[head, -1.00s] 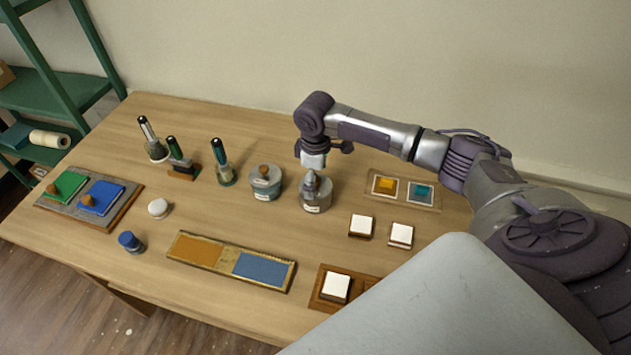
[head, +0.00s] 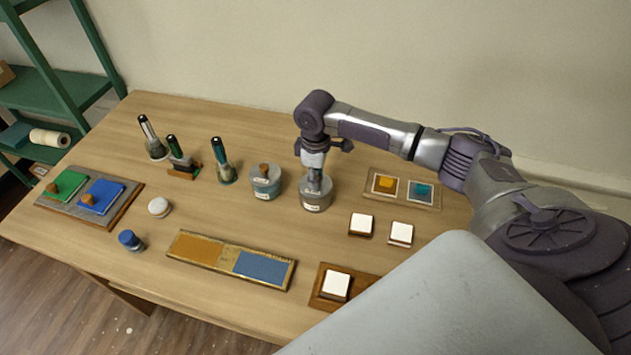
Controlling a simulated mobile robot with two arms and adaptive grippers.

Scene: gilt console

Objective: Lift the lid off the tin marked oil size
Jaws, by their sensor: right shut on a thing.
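Two lidded tins stand side by side near the middle of the table. The right tin (head: 316,205) is grey with a small white label, too small to read. My right gripper (head: 315,178) points down over it and is shut on the knob of its lid, which is mostly hidden by the fingers. The lid appears to sit on the tin. The left tin (head: 266,187) is grey-teal with a brown knob and a label I cannot read. My left gripper is not in view.
Upright tools in holders (head: 222,165) stand to the left of the tins. A tray with orange and teal squares (head: 403,203) and white-topped blocks (head: 361,224) lie to the right. A long two-colour panel (head: 231,262) lies in front.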

